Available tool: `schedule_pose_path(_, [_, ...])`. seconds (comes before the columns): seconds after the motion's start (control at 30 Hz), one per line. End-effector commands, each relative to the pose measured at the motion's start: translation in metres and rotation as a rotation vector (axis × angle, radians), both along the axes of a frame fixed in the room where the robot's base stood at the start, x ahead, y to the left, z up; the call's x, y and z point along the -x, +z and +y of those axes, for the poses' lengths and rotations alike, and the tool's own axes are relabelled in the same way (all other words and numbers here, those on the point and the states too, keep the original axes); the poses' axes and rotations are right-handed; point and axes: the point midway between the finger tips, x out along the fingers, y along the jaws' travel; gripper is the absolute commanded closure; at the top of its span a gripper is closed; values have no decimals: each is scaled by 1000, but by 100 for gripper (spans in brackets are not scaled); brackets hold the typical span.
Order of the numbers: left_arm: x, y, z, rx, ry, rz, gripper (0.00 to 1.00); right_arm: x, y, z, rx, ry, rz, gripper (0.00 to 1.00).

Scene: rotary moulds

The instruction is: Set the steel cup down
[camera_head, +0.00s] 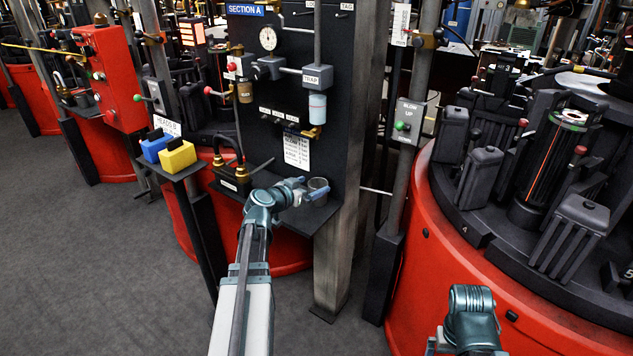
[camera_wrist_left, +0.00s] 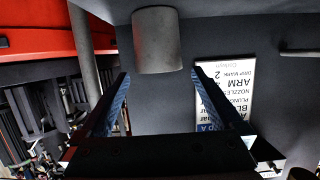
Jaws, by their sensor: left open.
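The steel cup (camera_head: 318,187) is a small grey cylinder on the small dark shelf (camera_head: 300,216) at the foot of the SECTION A panel. In the left wrist view, where the picture is upside down, the cup (camera_wrist_left: 157,40) stands upright against the shelf surface. My left gripper (camera_head: 308,190) is at the cup. Its two blue-grey fingers (camera_wrist_left: 161,80) are spread apart, with the cup in line between them near the tips. A clear gap shows on each side, and nothing is gripped. My right arm shows at the lower right, but its gripper is out of view.
A black fitting with a brass tap (camera_head: 233,175) stands on the shelf left of the cup. The dark panel (camera_head: 345,100) rises behind, with a steel post on its right. Blue (camera_head: 156,147) and yellow (camera_head: 178,156) blocks sit on a ledge further left. A red rotary machine (camera_head: 450,270) fills the right.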

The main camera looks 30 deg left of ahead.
Motion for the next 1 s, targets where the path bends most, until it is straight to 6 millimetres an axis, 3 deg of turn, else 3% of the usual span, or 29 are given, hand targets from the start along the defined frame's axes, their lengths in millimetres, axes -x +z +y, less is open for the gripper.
schedule_pose_path(0.1, [30, 11, 1, 0, 3, 0, 0, 0, 11, 0, 0, 0, 0, 0])
schedule_pose_path(0.4, [72, 23, 5, 1, 1, 0, 0, 0, 23, 0, 0, 0, 0, 0])
schedule_pose_path(0.63, [81, 25, 6, -1, 0, 0, 0, 0, 25, 0, 0, 0, 0, 0])
schedule_pose_path(1.0, [78, 24, 6, -1, -1, 0, 0, 0, 23, 0, 0, 0, 0, 0])
